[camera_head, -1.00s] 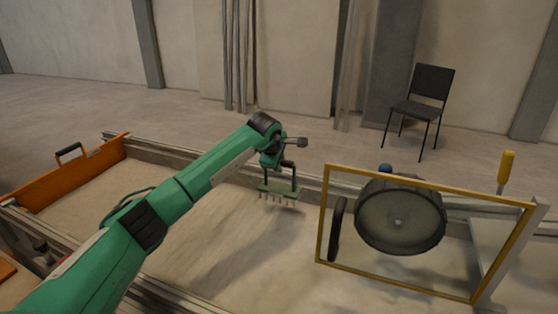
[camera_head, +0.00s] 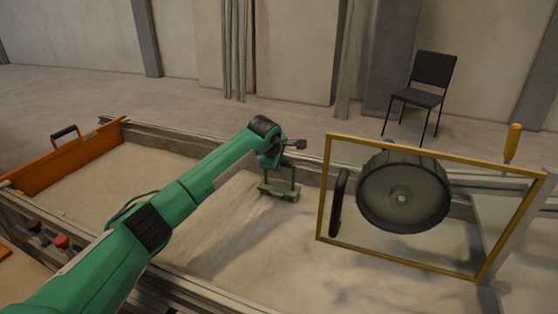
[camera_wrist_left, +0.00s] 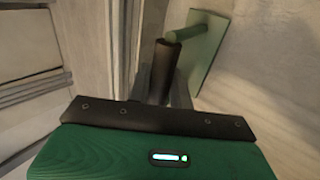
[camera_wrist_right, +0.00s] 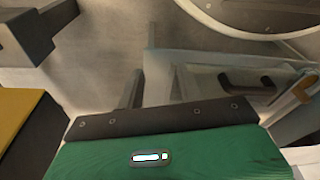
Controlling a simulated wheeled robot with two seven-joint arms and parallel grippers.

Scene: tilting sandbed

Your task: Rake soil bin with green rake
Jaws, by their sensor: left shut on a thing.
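The green rake (camera_head: 279,188) is upright over the pale sand of the soil bin (camera_head: 215,225), near the bin's far side. Its tines barely show now, and its head is at or very close to the sand. My left gripper (camera_head: 285,160) is shut on the rake's handle. In the left wrist view the dark handle (camera_wrist_left: 165,70) stands between the fingers, with the green rake head (camera_wrist_left: 207,50) beyond. My right gripper (camera_wrist_right: 158,88) shows only in its wrist view; its fingers look apart with nothing held.
A yellow-framed clear panel (camera_head: 327,190) stands at the right in front of a dark wheel (camera_head: 385,205). An orange board with a handle (camera_head: 75,160) closes the bin's left end. A black chair (camera_head: 420,95) stands behind. Metal rails edge the bin.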

